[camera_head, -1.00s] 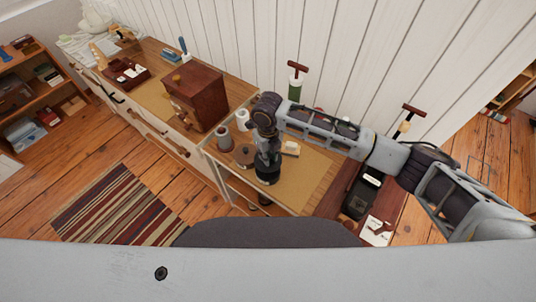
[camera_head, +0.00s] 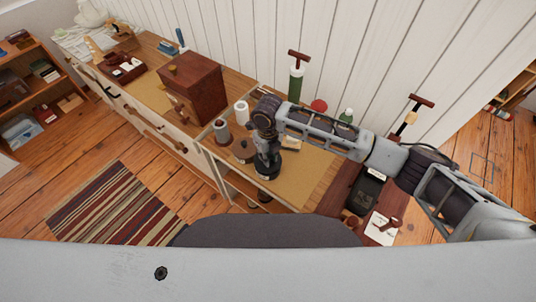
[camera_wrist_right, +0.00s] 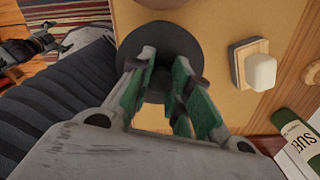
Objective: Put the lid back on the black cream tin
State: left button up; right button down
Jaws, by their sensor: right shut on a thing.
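My right gripper (camera_head: 268,160) is over the front of the small cork-topped table. Its green-padded fingers also show in the right wrist view (camera_wrist_right: 165,95). They are shut on a round black lid (camera_wrist_right: 157,38), which appears as a dark disc beyond the fingertips. In the head view the black round shape (camera_head: 268,173) is low, just above or on the tabletop; I cannot tell which. The tin's body cannot be told apart from the lid and may be hidden beneath it.
Left of the gripper stand a brown round piece (camera_head: 243,151), a grey-and-red spool (camera_head: 222,131) and a white roll (camera_head: 241,111). A white-handled block (camera_wrist_right: 260,70) lies to the right. A wooden chest (camera_head: 195,85) stands on the adjoining cabinet. Cork (camera_head: 300,180) right of the gripper is clear.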

jog(key=shift+f, duration=0.6)
jog(key=shift+p, duration=0.5)
dwell(1.6)
jog(key=shift+f+p, duration=0.15)
jog(key=shift+p, duration=0.4)
dwell(1.8)
jog(key=c, duration=1.2)
grip_release()
jog(key=shift+c, duration=0.2)
jog(key=shift+o, duration=0.2)
jog(key=o, duration=0.4)
jog(key=shift+o, duration=0.2)
